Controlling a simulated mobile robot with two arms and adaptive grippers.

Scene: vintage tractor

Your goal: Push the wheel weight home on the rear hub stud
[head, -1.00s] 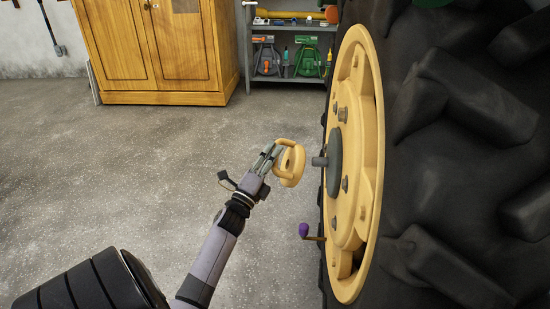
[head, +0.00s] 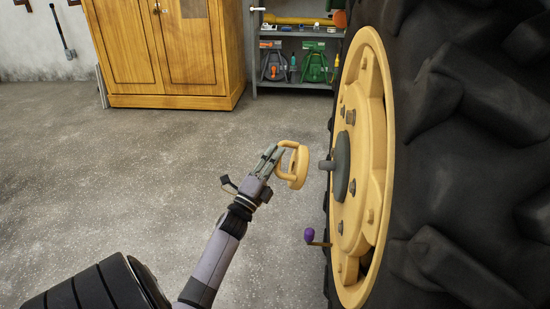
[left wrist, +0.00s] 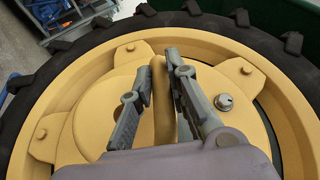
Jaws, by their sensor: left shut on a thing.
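The yellow wheel weight (head: 299,166), a thick disc with a loop handle, is in my left gripper (head: 274,158), which is shut on its handle. The grey hub stud (head: 327,165) sticks out from the dark centre cap (head: 341,165) of the yellow rear wheel (head: 379,150). The weight is just left of the stud tip, apart from it by a small gap. In the left wrist view my left gripper's fingers (left wrist: 162,85) close on either side of the yellow handle (left wrist: 161,110), with the wheel behind. The stud is not clearly visible there. My right gripper is out of view.
A purple-knobbed lever (head: 310,236) juts out low beside the wheel. The black tyre (head: 460,160) fills the right side. A wooden cabinet (head: 165,50) and a grey shelf (head: 292,85) stand at the back. The floor left of the wheel is clear.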

